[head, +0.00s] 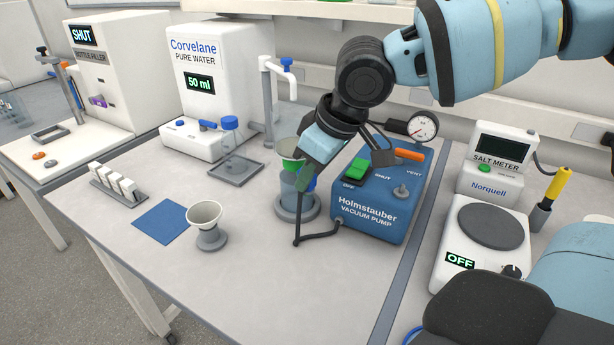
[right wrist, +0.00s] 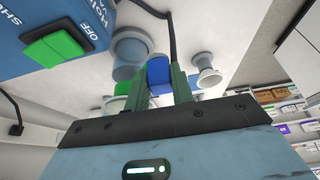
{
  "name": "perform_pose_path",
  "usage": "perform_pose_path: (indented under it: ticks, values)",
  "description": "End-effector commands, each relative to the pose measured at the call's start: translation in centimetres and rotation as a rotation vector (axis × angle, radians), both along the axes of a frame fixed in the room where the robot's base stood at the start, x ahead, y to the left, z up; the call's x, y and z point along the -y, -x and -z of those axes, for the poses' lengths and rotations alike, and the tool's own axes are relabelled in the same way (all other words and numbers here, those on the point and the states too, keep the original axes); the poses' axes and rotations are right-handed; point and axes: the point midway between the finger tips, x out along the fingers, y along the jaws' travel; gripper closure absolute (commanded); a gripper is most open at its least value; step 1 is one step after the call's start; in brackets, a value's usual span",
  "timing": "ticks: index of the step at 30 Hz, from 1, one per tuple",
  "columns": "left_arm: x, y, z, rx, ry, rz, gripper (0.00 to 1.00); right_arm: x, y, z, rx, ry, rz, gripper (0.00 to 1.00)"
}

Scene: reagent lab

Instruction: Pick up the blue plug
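My right gripper (head: 305,182) reaches down from the upper right, beside the vacuum pump and in front of the flask. In the right wrist view, its two green-tipped fingers (right wrist: 161,82) stand close together around the bright blue plug (right wrist: 158,70), which fills the gap between them. The fingers look shut on it. In the head view, only part of the blue plug (head: 312,183) shows behind a finger. I cannot tell how far it is from the flask or table. My left gripper is not in view.
The blue vacuum pump (head: 372,213) stands right of the gripper, with a black hose at its front. A flask (head: 295,205) with a funnel is close behind. A white funnel on a grey stand (head: 208,226) and a blue mat (head: 160,222) lie left. The front table is clear.

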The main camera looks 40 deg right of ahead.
Motion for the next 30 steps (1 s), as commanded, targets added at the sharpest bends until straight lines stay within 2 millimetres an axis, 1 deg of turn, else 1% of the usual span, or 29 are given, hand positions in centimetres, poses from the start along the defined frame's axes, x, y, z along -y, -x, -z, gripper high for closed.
perform_pose_path:
  ticks: [1,3,10,13,17,24,27,30]
  values:
    - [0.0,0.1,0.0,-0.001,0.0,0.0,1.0,0.0,0.0,0.0,0.0,0.0,0.0,0.84]
    - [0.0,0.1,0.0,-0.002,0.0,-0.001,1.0,0.0,0.0,0.0,0.0,0.0,0.0,0.93]
    - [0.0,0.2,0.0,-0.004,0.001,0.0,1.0,0.0,0.0,-0.1,0.001,0.0,0.0,0.93]
    - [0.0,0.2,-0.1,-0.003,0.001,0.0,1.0,0.0,0.0,-0.7,0.002,0.0,0.0,0.93]
    - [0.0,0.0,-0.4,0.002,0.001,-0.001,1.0,0.0,0.0,-2.6,0.006,-0.001,0.001,0.93]
    - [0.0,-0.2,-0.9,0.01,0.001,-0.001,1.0,0.0,-0.1,-7.1,0.005,0.0,0.001,0.93]
    - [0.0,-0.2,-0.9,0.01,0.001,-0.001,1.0,0.0,-0.1,-8.5,0.004,-0.001,0.001,0.93]
    - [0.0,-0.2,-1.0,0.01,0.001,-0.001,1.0,0.0,0.0,-9.4,0.001,0.0,0.0,0.93]
